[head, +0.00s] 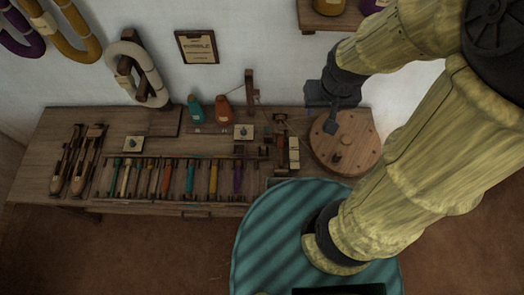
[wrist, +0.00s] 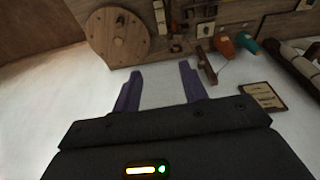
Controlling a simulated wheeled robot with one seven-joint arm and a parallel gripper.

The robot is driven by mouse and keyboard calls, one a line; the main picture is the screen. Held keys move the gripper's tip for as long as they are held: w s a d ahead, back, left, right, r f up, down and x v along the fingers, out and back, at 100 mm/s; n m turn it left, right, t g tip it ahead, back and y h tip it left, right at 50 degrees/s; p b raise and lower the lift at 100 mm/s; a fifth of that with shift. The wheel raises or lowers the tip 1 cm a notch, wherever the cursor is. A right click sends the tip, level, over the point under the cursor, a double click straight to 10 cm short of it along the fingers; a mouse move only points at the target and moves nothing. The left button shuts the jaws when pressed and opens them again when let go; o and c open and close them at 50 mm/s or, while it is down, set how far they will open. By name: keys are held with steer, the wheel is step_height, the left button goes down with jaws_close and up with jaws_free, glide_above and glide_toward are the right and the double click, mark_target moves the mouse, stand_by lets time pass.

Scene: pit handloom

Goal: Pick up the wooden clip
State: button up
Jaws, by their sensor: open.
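My gripper (head: 324,98) is in the air above the right part of the wooden bench in the head view. In the wrist view its two purple fingers (wrist: 159,70) are apart, with nothing between them. I cannot pick out the wooden clip with certainty. Small brown wooden pieces (head: 281,141) stand on the bench left of the round wooden disc (head: 326,158), too small to tell apart. The wrist view shows the disc (wrist: 118,36) and small dark pieces beside it, beyond the fingers.
The wooden bench (head: 32,172) holds a row of coloured tools (head: 165,178), dark wooden shuttles (head: 70,162), and orange (head: 224,108) and teal (head: 195,109) cones. A wooden post (head: 249,92) rises behind. A framed sign (head: 197,47) and yarn skeins (head: 140,66) hang on the wall.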

steer(key=w+a+f+g+b, duration=0.1)
steer(key=w+a+f+b, duration=0.2)
steer(key=f+b, duration=0.3)
steer(key=w+a+f+b, duration=0.2)
steer(key=w+f+b, duration=0.2)
steer(key=f, duration=0.4)
steer(key=g+b, duration=0.2)
steer(key=b, duration=0.7)
glide_above(264, 147)
step_height(264, 147, down, 15)
steer(key=shift+s+d+f, duration=0.1)
step_height(264, 147, down, 12)
steer(key=shift+f, duration=0.1)
steer(key=shift+f, duration=0.1)
steer(key=shift+a+f+p, duration=0.15)
steer(key=shift+f+p, duration=0.05)
steer(key=shift+f, duration=1.05)
steer(key=shift+a+f+p, duration=0.1)
steer(key=shift+f+p, duration=0.05)
steer(key=shift+f, duration=1.1)
jaws_close()
